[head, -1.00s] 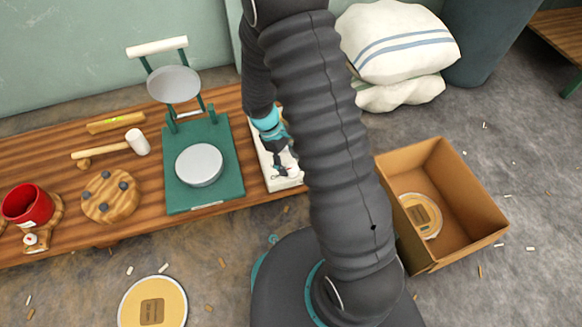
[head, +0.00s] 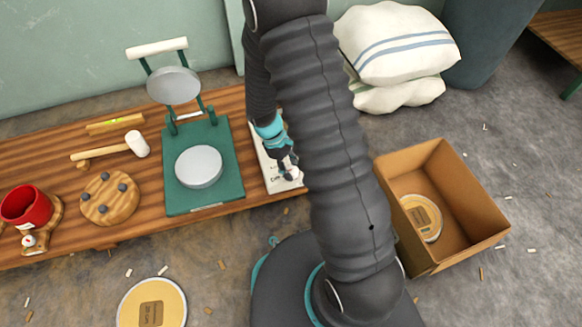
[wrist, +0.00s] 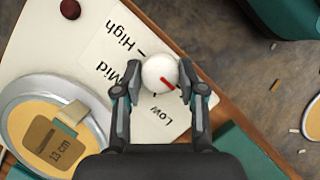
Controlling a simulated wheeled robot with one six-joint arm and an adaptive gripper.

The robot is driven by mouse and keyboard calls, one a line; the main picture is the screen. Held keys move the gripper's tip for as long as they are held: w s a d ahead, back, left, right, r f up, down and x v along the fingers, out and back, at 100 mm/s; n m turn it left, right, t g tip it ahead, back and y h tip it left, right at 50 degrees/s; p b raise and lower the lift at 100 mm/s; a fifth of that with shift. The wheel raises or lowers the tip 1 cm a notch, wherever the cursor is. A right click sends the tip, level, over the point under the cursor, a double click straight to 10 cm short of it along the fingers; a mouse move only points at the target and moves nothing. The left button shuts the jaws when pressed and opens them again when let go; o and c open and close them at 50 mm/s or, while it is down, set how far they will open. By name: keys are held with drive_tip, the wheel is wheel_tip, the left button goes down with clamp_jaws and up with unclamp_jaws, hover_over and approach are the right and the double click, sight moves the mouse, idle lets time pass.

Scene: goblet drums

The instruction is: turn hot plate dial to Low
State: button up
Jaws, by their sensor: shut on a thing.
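The white hot plate (head: 268,172) lies on the bench, partly hidden behind my arm in the head view. In the wrist view its panel (wrist: 95,55) carries the printed words High, Mid and Low. The round white dial (wrist: 158,68) has a red mark on its lower-right part, on the side of the Low label (wrist: 160,106). My gripper (wrist: 160,70) is shut on the dial, one finger on each side. In the head view my gripper (head: 289,172) is at the front end of the hot plate.
A round yellow disc marked 13 cm (wrist: 68,155) lies beside the panel. A green press (head: 225,175) stands left of the hot plate.

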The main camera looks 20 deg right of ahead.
drive_tip(key=shift+m, duration=0.3)
drive_tip(key=m+y, duration=0.1)
drive_tip(key=m, duration=0.1)
drive_tip(key=m+g+y+p, duration=0.1)
drive_tip(key=m, duration=0.2)
drive_tip(key=shift+d, duration=0.15)
drive_tip(key=m+y, duration=0.1)
drive_tip(key=m, duration=0.2)
drive_tip(key=m+y+p, duration=0.1)
drive_tip(key=m, duration=0.2)
drive_tip(key=shift+d, duration=0.1)
idle(0.4)
drive_tip(key=o, duration=1.1)
drive_tip(key=shift+o, duration=0.2)
